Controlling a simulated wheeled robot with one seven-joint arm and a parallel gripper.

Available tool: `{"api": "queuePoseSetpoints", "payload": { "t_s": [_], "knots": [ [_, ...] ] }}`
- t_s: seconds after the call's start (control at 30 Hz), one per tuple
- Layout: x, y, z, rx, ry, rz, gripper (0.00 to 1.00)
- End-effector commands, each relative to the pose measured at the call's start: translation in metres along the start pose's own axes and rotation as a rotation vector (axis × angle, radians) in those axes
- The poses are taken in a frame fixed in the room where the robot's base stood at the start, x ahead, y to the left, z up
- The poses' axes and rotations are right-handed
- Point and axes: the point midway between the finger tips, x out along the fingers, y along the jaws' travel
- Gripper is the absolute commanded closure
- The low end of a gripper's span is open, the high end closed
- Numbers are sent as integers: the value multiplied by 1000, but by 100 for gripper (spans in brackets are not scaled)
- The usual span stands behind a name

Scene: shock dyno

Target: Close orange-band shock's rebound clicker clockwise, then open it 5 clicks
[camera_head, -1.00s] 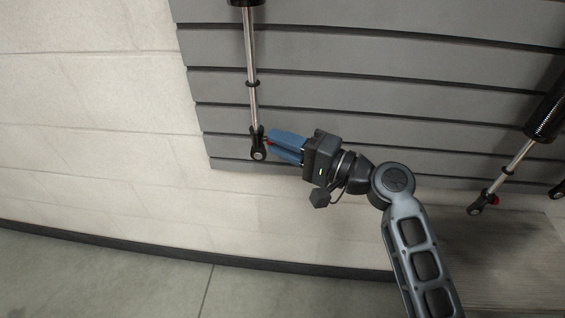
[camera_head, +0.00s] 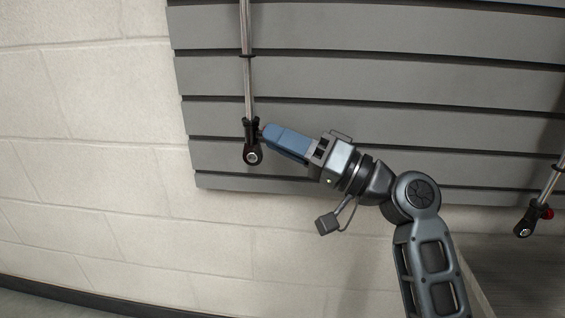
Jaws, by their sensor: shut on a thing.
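A shock (camera_head: 248,80) hangs upright on the left part of the slatted wall, with a chrome shaft, a black ring and a black lower eye end (camera_head: 252,150). Its upper body and any colour band are out of frame. My gripper (camera_head: 265,131) reaches in from the right. Its blue fingers are shut at the right side of the eye end, where the clicker knob sits. The fingers hide the knob, so its turn position cannot be seen.
A second shock's lower end (camera_head: 527,222), with a red knob (camera_head: 547,213), shows at the right edge. The grey slatted panel (camera_head: 400,80) lies behind my gripper. A pale block wall (camera_head: 90,150) is on the left, and a grey surface (camera_head: 520,275) is at lower right.

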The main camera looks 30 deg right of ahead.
Motion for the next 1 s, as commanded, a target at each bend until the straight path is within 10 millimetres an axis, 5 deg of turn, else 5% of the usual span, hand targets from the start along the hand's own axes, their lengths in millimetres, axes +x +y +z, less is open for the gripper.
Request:
{"api": "queuePoseSetpoints", "payload": {
  "t_s": [0.7, 0.73, 1.0],
  "knots": [
    [0, 2, 1, -61, -2, -23, 100],
    [0, 2, 1, -61, -2, -23, 76],
    [0, 2, 0, -62, -1, -24, 52]
  ]
}}
